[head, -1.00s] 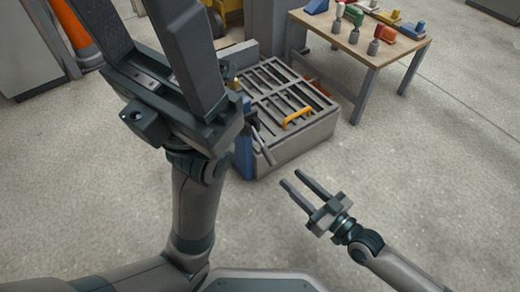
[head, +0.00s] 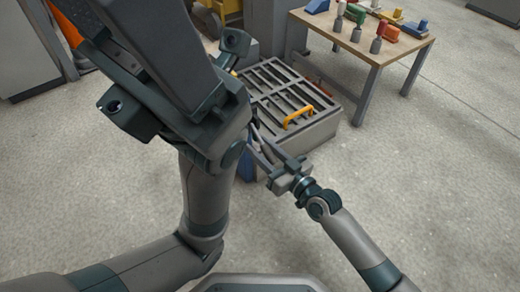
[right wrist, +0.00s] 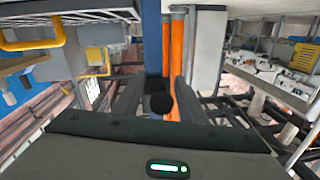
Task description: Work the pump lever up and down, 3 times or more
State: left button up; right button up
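The pump is a blue post beside the slatted grey mould; in the head view my left arm and right gripper mostly cover it, but its blue column (right wrist: 152,40) shows in the right wrist view. The lever's round black end (right wrist: 161,102) sits between the fingers of my right gripper (right wrist: 155,95). Clear space shows beside it, so the fingers look open around it. In the head view the right gripper (head: 262,147) reaches up-left to the lever. My left gripper (head: 150,50) looms large at upper left, seen side-on, far from the lever; its finger gap is hidden.
The slatted mould (head: 322,122) with a yellow handle (head: 298,117) stands just beyond the right gripper. A wooden table (head: 375,45) with several coloured tools is at upper right. Orange posts (right wrist: 168,60) stand by the pump. The floor at right is clear.

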jog(key=shift+w+a, duration=0.1)
jog(key=shift+w, duration=0.05)
grip_shut()
jog(key=shift+r, duration=0.1)
